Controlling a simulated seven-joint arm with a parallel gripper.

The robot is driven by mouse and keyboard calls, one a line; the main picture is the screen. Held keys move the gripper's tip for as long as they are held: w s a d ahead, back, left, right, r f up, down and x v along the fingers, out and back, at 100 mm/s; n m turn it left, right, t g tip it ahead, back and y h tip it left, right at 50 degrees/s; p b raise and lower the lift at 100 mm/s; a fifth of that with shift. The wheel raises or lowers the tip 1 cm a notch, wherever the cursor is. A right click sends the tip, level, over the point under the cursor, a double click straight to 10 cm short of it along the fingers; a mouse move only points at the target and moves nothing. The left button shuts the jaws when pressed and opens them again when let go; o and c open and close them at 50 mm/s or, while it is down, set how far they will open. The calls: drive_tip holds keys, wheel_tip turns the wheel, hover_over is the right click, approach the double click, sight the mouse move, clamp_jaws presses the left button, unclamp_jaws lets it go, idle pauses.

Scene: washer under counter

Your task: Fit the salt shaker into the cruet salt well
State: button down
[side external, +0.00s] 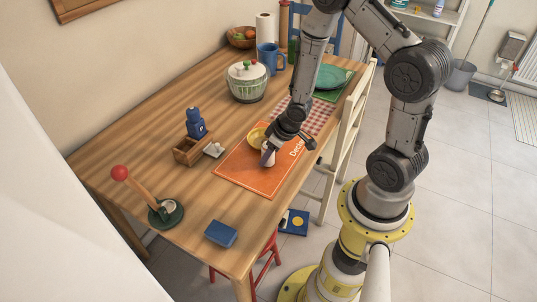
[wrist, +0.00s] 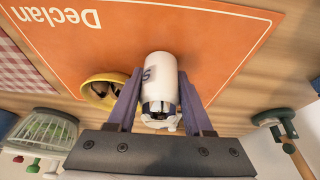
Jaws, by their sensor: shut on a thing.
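The salt shaker (wrist: 161,72) is white with a dark letter S, and it sits between the two purple fingers of my gripper (wrist: 160,106) in the wrist view. In the side view my gripper (side external: 268,151) is shut on the shaker (side external: 268,159) over the orange mat; I cannot tell whether its base touches the mat. The wooden cruet (side external: 187,155) stands on the table to the left of my gripper.
The orange "Declan" mat (side external: 243,179) lies under my gripper, with a yellow bowl (side external: 257,137) close by. A small white item (side external: 214,149) lies beside the cruet. A green-based stand with a red knob (side external: 120,173), a blue block (side external: 220,233) and a lidded bowl (side external: 246,84) are farther off.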

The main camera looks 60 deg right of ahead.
drive_tip(key=shift+f, duration=0.25)
drive_tip(key=shift+c, duration=1.5)
unclamp_jaws()
drive_tip(key=shift+r, duration=0.1)
drive_tip(key=s+d+r+t+h, duration=0.1)
drive_tip(key=s+r+h, duration=0.1)
drive_tip(key=r, duration=0.7)
drive_tip(key=s+d+r+h, duration=0.1)
drive_tip(key=s+r, duration=0.1)
drive_tip(key=r, duration=0.8)
drive_tip(key=s+a+r+m, duration=0.1)
drive_tip(key=s+a+r, duration=0.3)
drive_tip(key=s+r, duration=0.3)
wheel_tip(320, 180, up, 2)
drive_tip(key=shift+s+a+r, duration=0.1)
drive_tip(key=shift+s+a, duration=0.05)
drive_tip(key=shift+a, duration=0.25)
drive_tip(key=shift+o, duration=0.5)
drive_tip(key=s+a+r+n+y, duration=0.1)
drive_tip(key=s+a+r+y, duration=0.1)
drive_tip(key=s+a, duration=0.3)
drive_tip(key=shift+s+a+y, duration=0.15)
drive_tip(key=shift+a+y, duration=0.35)
drive_tip(key=shift+a, duration=0.15)
